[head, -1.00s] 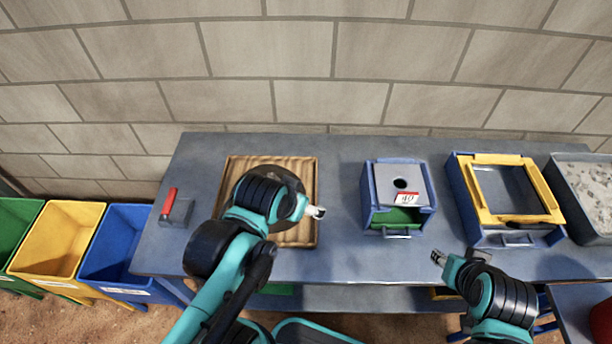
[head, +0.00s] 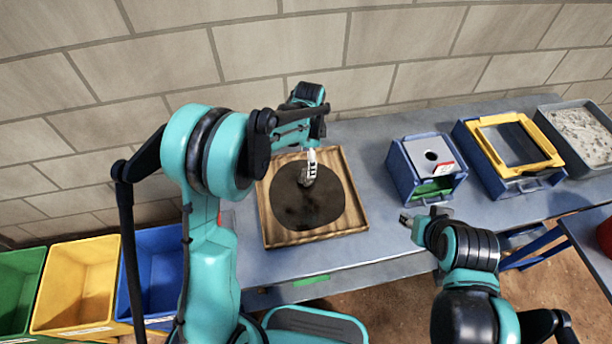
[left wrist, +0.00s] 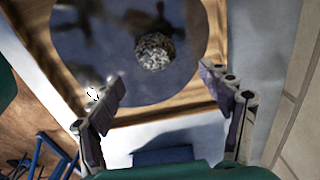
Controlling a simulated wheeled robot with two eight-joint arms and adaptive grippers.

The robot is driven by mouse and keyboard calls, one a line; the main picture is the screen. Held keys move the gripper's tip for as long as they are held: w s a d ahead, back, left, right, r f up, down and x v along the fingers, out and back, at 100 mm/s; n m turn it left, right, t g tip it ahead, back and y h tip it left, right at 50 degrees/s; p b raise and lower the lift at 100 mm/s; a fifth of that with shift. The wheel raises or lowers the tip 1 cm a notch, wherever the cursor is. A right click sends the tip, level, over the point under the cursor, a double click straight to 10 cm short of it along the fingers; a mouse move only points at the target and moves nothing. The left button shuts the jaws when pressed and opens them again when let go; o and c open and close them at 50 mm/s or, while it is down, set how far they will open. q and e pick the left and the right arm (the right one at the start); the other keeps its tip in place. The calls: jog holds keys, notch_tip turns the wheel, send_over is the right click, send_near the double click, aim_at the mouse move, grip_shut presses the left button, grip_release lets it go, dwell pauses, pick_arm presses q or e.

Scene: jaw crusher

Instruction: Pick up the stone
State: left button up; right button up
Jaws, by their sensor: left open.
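A rough grey, roundish stone (left wrist: 154,50) lies on a dark round plate in a wooden tray, as the left wrist view shows. The dark plate (head: 305,208) and the wooden tray (head: 352,219) also show in the head view, where I cannot make out the stone near the gripper. My left gripper (head: 309,168) is over the far part of the plate. In the left wrist view my left gripper (left wrist: 164,80) has its fingers spread, with the stone ahead between them and not touched. My right gripper (head: 406,219) is near the table's front edge, away from the tray; its jaws are unclear.
A blue box with a grey top (head: 409,151), a yellow-framed blue box (head: 551,160) and a grey gravel tray (head: 552,122) stand to the right. Green (head: 17,264), yellow (head: 64,315) and blue bins (head: 172,243) stand at left. A block wall (head: 240,53) rises behind the table.

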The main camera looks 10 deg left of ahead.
aim_at(306, 173)
pick_arm(q)
jog(key=f+b, duration=0.1)
jog(key=f, duration=0.4)
jog(key=f+b, duration=0.1)
jog(key=f, duration=0.1)
jog(key=shift+s+a+f+b, duration=0.25)
jog(key=shift+s+a+b, duration=0.05)
jog(key=shift+s+b, duration=0.1)
jog(key=shift+r, duration=0.1)
jog(key=shift+c, duration=0.7)
jog(key=c, duration=1.4)
